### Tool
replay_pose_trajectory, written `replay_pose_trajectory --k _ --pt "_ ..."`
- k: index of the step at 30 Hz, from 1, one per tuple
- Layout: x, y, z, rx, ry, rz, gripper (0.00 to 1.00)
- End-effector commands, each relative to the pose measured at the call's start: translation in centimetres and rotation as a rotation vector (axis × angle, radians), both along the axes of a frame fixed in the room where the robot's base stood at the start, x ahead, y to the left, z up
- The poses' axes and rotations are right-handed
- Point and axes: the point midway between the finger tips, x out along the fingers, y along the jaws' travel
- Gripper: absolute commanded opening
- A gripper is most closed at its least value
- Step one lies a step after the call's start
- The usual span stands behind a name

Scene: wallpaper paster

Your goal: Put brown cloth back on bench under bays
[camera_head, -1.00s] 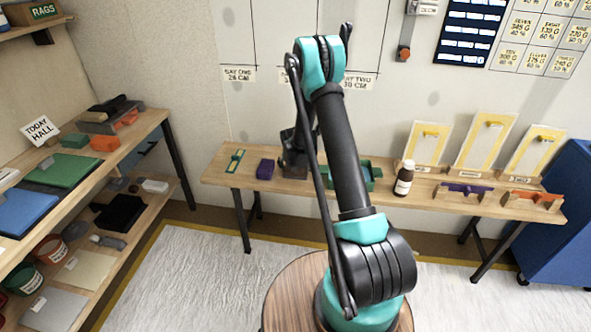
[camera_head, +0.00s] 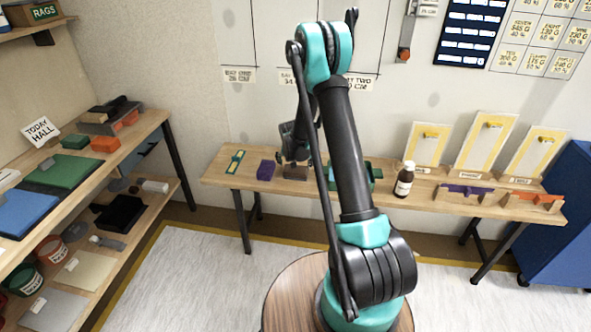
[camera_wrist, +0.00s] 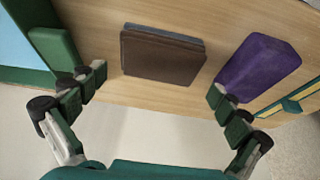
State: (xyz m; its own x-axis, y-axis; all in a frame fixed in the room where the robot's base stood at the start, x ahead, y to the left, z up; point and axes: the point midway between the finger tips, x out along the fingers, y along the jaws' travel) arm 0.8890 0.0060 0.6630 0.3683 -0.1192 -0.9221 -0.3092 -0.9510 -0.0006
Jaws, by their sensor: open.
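The brown cloth (camera_wrist: 160,57) is a folded dark brown block lying flat on the bench (camera_wrist: 205,15), seen between my fingers in the wrist view. It also shows in the head view (camera_head: 296,174), with the gripper just beside and above it. My gripper (camera_wrist: 160,90) is open and empty, its two green-padded fingers wide apart, one on each side of the cloth. In the head view my gripper (camera_head: 292,150) hangs low over the bench (camera_head: 225,177), partly hidden by my own arm link.
A purple block (camera_wrist: 262,65) lies close right of the cloth in the wrist view. A green tray (camera_wrist: 55,50) stands at left there. In the head view, a brown bottle (camera_head: 404,180) stands farther right, and a yellow-and-teal level (camera_head: 235,162) lies at the bench's left.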

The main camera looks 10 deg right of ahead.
Motion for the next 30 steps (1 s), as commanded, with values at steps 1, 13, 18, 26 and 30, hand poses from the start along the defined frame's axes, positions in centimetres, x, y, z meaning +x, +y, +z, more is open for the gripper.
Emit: replay_pose_trajectory --k 1,13,18,26,30 --pt "-0.5 0.1 1.0 0.000 0.000 0.001 1.00" --pt "-2.5 0.8 6.1 0.000 0.000 0.001 1.00" --pt "-3.0 0.8 7.1 0.000 0.001 0.003 1.00" --pt "-8.7 -1.0 12.0 0.002 0.011 0.051 1.00" --pt "-13.5 -2.1 14.8 0.002 0.018 0.093 1.00"
